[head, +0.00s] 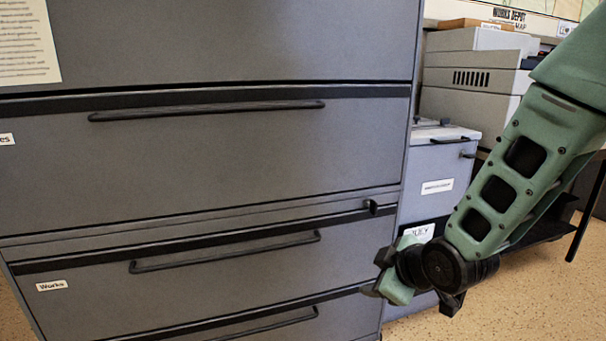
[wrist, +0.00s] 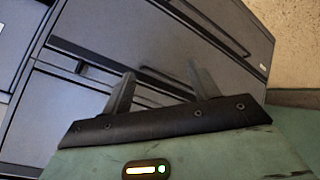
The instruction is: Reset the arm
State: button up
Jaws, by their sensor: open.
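My arm, green with black joints, reaches down from the right side of the head view. My gripper (wrist: 160,85) is open and empty in the wrist view, its two dark fingers apart. In the head view only its wrist end shows, low and in front of the right edge of a large grey filing cabinet (head: 200,152). The cabinet also fills much of the wrist view (wrist: 75,95), beyond the fingers. I cannot tell from these frames whether the gripper touches it.
The cabinet drawers look shut; dark bar handles (head: 225,252) stick out from their fronts. A smaller grey cabinet (head: 437,165) stands behind on the right, near a grey office machine (head: 475,75). Speckled floor (head: 535,290) shows clear at the lower right.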

jog(key=s+r+m+g+h+p, duration=0.1)
jog(key=s+r+m+g+h, duration=0.2)
jog(key=s, duration=1.1)
jog(key=s+r+m+g, duration=0.25)
jog(key=s+g, duration=0.35)
jog(key=s, duration=0.7)
notch_tip(320, 180, up, 32)
jog(key=p, duration=3.1)
jog(key=shift+a+f, duration=0.2)
jog(key=shift+a, duration=0.05)
jog(key=shift+n, duration=0.25)
